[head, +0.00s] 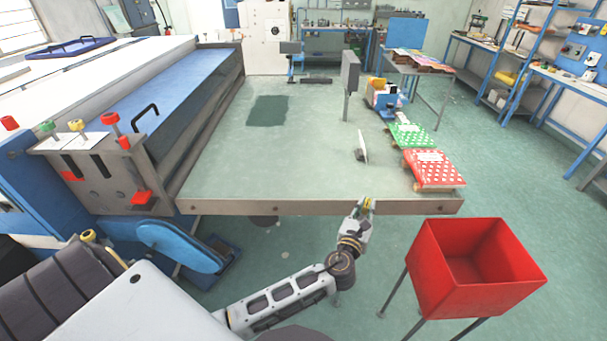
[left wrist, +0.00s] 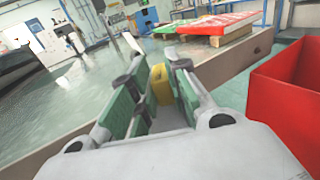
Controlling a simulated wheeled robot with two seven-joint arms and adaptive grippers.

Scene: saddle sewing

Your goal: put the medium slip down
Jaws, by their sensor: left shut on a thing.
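My left gripper (head: 367,204) is at the front edge of the work table, toward its right end. Its fingers are closed on a small yellow piece, likely the medium slip (left wrist: 160,84), which shows between the green finger pads in the left wrist view. Most of the piece is hidden by the fingers. The table's pale green top (head: 290,165) lies just beyond the gripper. My right gripper is not in view.
A thin white plate (head: 363,147) stands on the table. A red bin (head: 450,287) stands at front right. The table's middle is clear.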

